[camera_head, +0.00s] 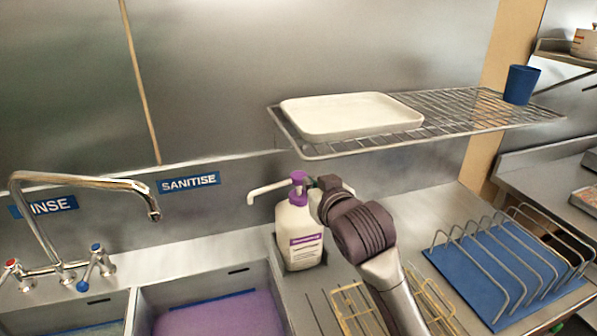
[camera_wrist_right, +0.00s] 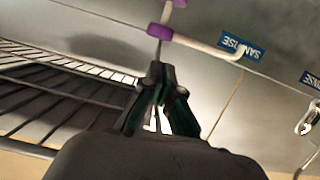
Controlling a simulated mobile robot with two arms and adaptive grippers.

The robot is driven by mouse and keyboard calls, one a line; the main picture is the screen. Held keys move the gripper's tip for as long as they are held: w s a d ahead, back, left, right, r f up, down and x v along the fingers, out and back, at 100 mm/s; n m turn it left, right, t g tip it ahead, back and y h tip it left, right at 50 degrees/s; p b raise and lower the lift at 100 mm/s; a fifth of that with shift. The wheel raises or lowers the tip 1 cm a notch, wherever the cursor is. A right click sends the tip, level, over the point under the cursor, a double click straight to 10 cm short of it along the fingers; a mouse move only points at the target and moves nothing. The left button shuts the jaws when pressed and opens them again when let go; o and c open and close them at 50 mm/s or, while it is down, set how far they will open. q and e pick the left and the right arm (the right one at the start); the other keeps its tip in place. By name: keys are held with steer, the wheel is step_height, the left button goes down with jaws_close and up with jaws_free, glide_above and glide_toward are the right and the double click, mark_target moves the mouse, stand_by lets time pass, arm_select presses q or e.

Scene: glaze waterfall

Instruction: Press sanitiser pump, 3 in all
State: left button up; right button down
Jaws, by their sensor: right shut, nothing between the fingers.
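The sanitiser bottle (camera_head: 301,236) is white with a purple and white label. It stands upright behind the purple-filled sink, towards its right side. Its purple pump head (camera_head: 298,177) has a white nozzle pointing left; the pump head also shows in the right wrist view (camera_wrist_right: 158,31). My right gripper (camera_head: 313,183) is at the right side of the pump head, very close to it. In the right wrist view its fingertips (camera_wrist_right: 158,72) are together and empty, pointing at the pump head. Whether they touch it I cannot tell. My left gripper is not in view.
A wire shelf (camera_head: 455,108) with a white tray (camera_head: 350,115) and a blue cup (camera_head: 521,84) hangs above and to the right. A blue-matted dish rack (camera_head: 510,265) stands at right. The tap (camera_head: 90,180) and sink (camera_head: 215,310) lie left.

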mark_target(299, 183)
steer(key=p+x, duration=0.2)
steer(key=x, duration=0.6)
steer(key=shift+w+a, duration=0.2)
steer(key=shift+w, duration=0.1)
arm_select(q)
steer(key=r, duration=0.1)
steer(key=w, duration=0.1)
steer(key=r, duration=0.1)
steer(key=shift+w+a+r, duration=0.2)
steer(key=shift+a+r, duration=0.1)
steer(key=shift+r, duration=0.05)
arm_select(e)
steer(key=shift+w+a+f, duration=0.1)
steer(key=shift+w+f, duration=0.05)
steer(key=shift+w, duration=0.05)
